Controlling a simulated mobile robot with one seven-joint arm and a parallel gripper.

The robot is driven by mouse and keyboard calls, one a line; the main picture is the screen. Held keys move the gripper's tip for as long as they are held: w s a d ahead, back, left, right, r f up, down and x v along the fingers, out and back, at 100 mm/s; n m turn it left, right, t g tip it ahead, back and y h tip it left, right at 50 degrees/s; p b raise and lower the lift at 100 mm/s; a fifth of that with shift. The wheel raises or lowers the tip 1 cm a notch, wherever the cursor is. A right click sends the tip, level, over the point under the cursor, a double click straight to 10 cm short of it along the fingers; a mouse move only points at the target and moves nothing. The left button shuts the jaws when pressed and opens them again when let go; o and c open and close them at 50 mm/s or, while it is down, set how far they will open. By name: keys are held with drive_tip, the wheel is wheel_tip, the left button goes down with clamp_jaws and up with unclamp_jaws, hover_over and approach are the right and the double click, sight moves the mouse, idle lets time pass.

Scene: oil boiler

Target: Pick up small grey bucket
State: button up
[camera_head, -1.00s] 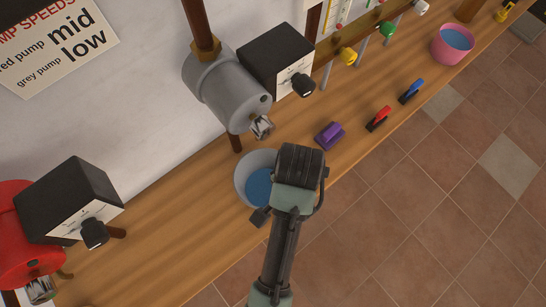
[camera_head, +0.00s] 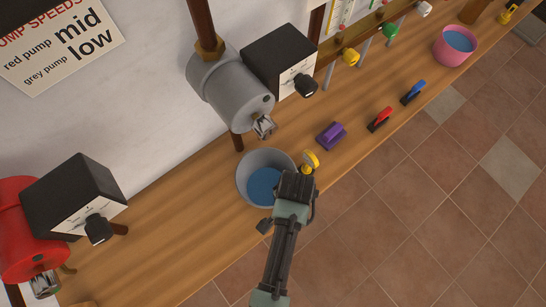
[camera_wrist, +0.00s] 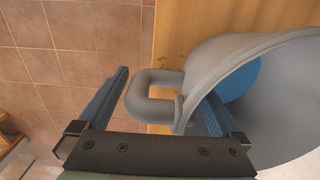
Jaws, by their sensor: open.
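The small grey bucket (camera_head: 245,180), with blue liquid inside, stands on the wooden bench below the grey pump. In the wrist view its side (camera_wrist: 212,57) fills the right part, and its looped grey handle (camera_wrist: 140,95) points left. My gripper (camera_wrist: 165,90) is open, with one finger left of the handle and the other at the bucket's wall. The handle lies between the fingers, and I see no grip on it. I cannot tell whether the right finger touches the wall. In the head view my gripper (camera_head: 297,186) covers the bucket's right side, hiding the fingertips and handle.
A small yellow item (camera_head: 310,160) shows just beyond my gripper. Purple (camera_head: 331,135), red (camera_head: 380,119) and blue (camera_head: 413,92) handled items line the bench to the right, before a pink bucket (camera_head: 441,50). The grey pump (camera_head: 230,88) hangs close above the bucket. Tiled floor lies in front.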

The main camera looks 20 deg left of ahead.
clamp_jaws()
idle(0.4)
drive_tip(key=shift+r, duration=0.1)
